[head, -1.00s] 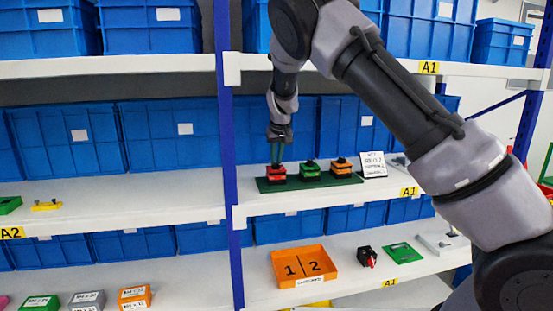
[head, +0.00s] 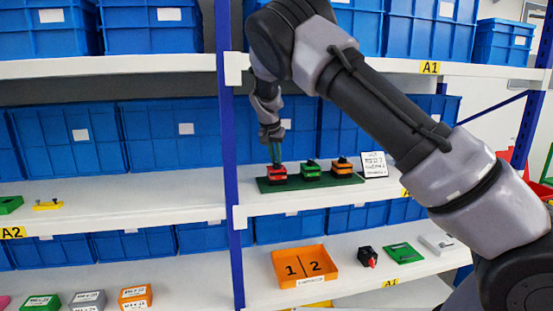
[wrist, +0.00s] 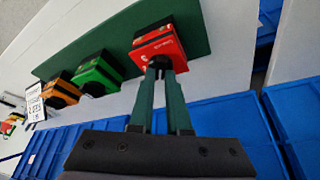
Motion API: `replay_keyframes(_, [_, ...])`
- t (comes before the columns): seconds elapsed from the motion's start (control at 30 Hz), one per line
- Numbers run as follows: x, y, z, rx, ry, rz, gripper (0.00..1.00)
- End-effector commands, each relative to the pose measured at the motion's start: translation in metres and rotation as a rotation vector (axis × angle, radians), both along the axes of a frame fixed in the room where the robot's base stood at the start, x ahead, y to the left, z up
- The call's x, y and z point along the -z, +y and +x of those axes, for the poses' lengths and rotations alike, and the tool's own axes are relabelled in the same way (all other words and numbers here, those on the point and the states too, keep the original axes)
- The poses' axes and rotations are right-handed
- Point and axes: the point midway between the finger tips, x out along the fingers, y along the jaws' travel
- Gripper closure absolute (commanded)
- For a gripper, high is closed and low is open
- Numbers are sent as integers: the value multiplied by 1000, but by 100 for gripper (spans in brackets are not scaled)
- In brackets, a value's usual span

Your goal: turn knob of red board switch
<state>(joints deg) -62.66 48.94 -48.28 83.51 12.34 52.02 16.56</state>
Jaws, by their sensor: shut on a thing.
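The red board switch (head: 277,175) sits at the left end of a dark green board (head: 318,182) on the middle shelf. In the wrist view the red switch (wrist: 162,47) is just beyond my fingertips, its black knob between them. My gripper (head: 276,160) points down onto it from above; in the wrist view its two green fingers (wrist: 160,72) are close together and shut on the knob. The knob is mostly hidden by the fingertips, so its angle cannot be told.
A green switch (head: 311,170) and an orange switch (head: 342,166) stand to the right on the same board. A white sign (head: 374,163) stands beside it. Blue bins (head: 345,125) line the back. An orange tray (head: 304,266) is on the shelf below.

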Motion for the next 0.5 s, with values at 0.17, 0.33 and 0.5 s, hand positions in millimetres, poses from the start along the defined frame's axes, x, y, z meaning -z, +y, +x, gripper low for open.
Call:
replay_keyframes(0.17, [1, 2, 1, 166, 0, -1, 100])
replay_keyframes(0.33, [0, 4, 2, 329, -1, -1, 100])
replay_keyframes(0.5, [0, 5, 3, 492, -1, -1, 100])
